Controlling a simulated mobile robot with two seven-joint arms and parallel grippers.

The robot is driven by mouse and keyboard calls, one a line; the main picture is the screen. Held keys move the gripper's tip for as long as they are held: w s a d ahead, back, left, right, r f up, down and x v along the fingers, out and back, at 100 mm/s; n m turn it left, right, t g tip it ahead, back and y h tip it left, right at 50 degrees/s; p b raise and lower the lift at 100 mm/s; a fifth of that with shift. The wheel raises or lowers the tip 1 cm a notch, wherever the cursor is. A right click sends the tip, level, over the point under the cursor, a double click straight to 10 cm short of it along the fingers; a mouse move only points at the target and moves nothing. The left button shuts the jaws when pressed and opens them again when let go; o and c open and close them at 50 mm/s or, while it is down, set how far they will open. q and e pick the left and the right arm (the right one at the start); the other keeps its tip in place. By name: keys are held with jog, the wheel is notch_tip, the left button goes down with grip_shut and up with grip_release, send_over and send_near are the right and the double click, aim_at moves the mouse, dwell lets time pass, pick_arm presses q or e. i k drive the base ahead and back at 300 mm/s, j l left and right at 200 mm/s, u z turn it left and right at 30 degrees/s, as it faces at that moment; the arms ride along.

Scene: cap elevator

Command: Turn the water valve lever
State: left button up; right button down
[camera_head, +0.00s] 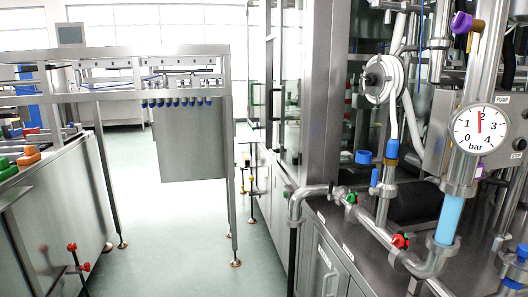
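Several valve handles show, and I cannot tell for sure which one is the water valve lever. A red handle (401,240) sits on the steel pipe at the lower right. A green handle (351,198) sits on the same pipe farther back. A purple handle (462,23) is at the upper right, on the pipe above the round pressure gauge (480,130). Two more red handles, an upper one (72,247) and a lower one (86,266), are low at the left. Neither of my grippers is in view.
A steel machine cabinet (330,262) fills the right side, with pipes above it. A steel frame on legs (190,135) stands left of centre. A steel counter (60,195) is at the far left. The pale floor (180,250) between them is clear.

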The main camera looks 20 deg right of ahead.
aim_at(373, 190)
jog(key=l+z, duration=0.2)
jog(key=z, duration=1.5)
jog(key=i+j, duration=0.05)
jog(key=j, duration=0.05)
